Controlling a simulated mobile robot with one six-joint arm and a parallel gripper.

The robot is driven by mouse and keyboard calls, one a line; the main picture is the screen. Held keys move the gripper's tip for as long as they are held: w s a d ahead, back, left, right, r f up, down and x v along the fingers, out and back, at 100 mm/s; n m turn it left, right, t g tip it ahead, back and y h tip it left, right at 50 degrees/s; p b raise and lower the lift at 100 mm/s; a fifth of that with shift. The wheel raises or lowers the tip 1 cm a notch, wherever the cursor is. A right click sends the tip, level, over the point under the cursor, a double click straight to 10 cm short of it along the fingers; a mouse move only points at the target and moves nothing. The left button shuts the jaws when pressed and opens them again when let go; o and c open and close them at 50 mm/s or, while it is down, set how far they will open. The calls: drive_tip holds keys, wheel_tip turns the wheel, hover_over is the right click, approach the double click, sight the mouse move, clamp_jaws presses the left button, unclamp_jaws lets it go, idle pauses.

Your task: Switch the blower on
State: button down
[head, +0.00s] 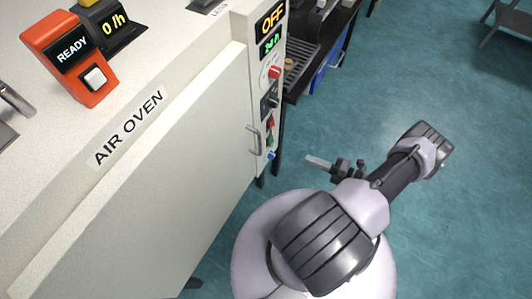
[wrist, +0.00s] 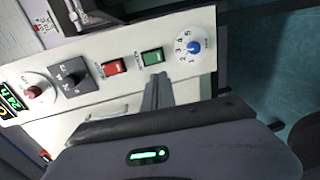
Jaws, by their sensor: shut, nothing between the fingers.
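The air oven (head: 190,130) has a narrow control panel on its right edge. In the wrist view the panel carries a green rocker switch (wrist: 152,57), a red rocker switch (wrist: 113,67), a black knob (wrist: 75,78), a red knob (wrist: 38,92) and a numbered dial with a blue centre (wrist: 193,47). The small labels beside the rockers are too blurred to read, so I cannot tell which one is the blower's. My gripper (wrist: 158,80) is shut and empty, its tips just below the green rocker in the picture. In the head view my gripper (head: 312,160) is right of the panel, apart from it.
The door handle (head: 254,140) sticks out left of the panel's lower part. An orange box (head: 70,58) reading READY stands on the oven top. Open teal floor (head: 440,220) lies to the right.

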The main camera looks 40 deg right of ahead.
sight(272, 144)
drive_tip(key=shift+d, duration=0.15)
drive_tip(key=b+x, duration=0.2)
drive_tip(key=x, duration=1.2)
